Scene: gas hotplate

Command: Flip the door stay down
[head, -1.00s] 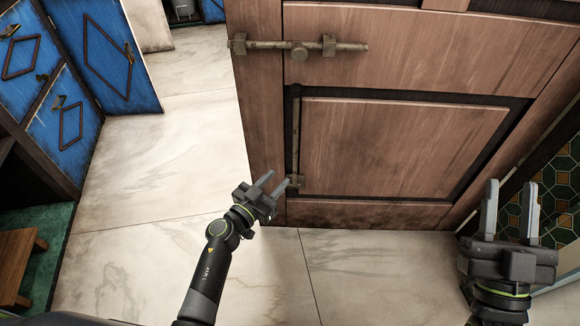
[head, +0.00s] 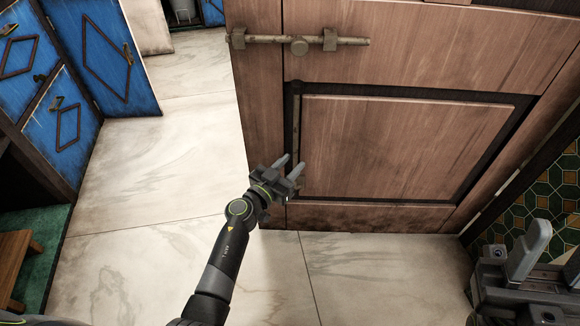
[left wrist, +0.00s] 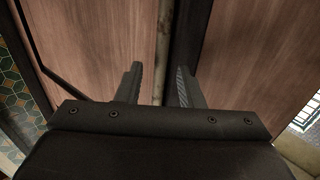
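The door stay (head: 296,132) is a thin, worn metal bar standing upright along the left edge of the brown wooden door's lower panel. My left gripper (head: 290,166) is at its lower end, which the gripper hides in the head view. In the left wrist view the bar (left wrist: 164,55) runs between the two open fingers (left wrist: 160,72), with gaps showing on both sides. My right gripper (head: 525,250) is at the lower right, partly cut off and away from the stay.
A horizontal sliding bolt (head: 300,40) is mounted higher on the wooden door (head: 400,150). Blue cabinets (head: 98,60) stand at the left and a wooden stool (head: 14,265) at the lower left. Pale floor (head: 160,180) between them is clear. Patterned tiles (head: 545,190) are at the right.

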